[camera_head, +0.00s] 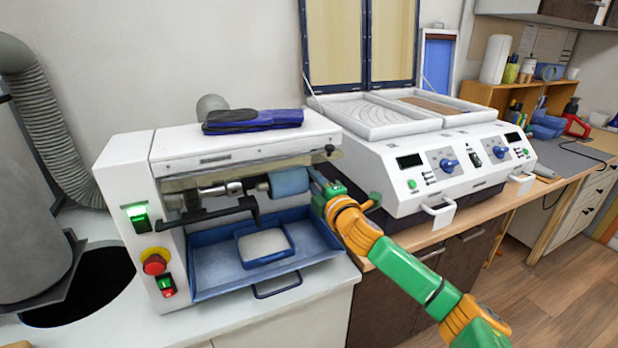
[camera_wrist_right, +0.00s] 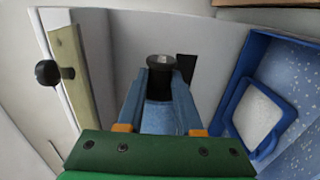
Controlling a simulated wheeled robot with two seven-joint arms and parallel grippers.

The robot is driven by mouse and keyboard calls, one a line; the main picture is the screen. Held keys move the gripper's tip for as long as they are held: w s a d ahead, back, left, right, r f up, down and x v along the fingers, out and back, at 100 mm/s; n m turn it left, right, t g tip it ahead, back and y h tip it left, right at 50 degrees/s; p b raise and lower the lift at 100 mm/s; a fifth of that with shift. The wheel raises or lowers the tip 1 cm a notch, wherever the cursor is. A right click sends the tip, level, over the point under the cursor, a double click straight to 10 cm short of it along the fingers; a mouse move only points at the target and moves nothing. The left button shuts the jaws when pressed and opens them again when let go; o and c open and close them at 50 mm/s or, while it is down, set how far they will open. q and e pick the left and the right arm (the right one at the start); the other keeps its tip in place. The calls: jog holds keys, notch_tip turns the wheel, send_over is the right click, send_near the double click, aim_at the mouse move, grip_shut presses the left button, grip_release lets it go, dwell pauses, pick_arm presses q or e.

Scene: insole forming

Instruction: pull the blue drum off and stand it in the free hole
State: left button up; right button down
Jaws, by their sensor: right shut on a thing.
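The blue drum (camera_head: 288,184) sits at the right end of the metal shaft (camera_head: 213,192) in the white grinding machine (camera_head: 180,150). It lies sideways, in line with the shaft. My right gripper (camera_head: 317,186) is at the drum's right end and is shut on it. In the right wrist view the blue drum (camera_wrist_right: 158,117) shows between the two fingers (camera_wrist_right: 159,92), with a dark round end piece (camera_wrist_right: 160,63) beyond it. I cannot tell whether the drum is still seated on the shaft. I cannot make out the free hole. My left gripper is not in view.
A blue tray (camera_head: 215,270) lies under the shaft, with a small blue-rimmed dish (camera_head: 265,245) in it. A black knob (camera_wrist_right: 47,73) is near the wrist. A white press (camera_head: 400,160) stands at right. A dark round opening (camera_head: 95,285) is at left.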

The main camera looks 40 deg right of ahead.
jog(key=p+v, duration=0.1)
jog(key=v, duration=1.1)
jog(key=shift+s+a+p, duration=0.15)
jog(key=shift+s+p, duration=0.15)
jog(key=shift+r, duration=0.1)
